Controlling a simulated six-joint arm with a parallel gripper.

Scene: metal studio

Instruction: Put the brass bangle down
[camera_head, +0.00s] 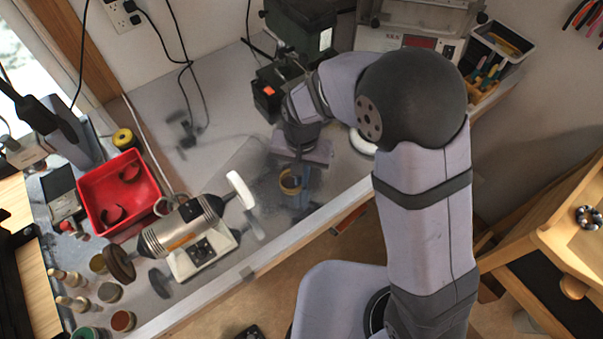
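The brass bangle (290,182) is a small gold-coloured ring near the front edge of the grey metal bench (226,165). My gripper (302,190) points down over the bench, and its narrow fingers meet the bangle's right side. The fingers look shut on the bangle's rim. The fingertips are small and partly hidden, and I cannot tell whether the bangle touches the bench top.
A polishing motor (187,232) with a white wheel stands left of my gripper. A red tray (118,194) is farther left. A white round dish (361,142) is partly hidden behind my arm. Bare bench lies left of my gripper.

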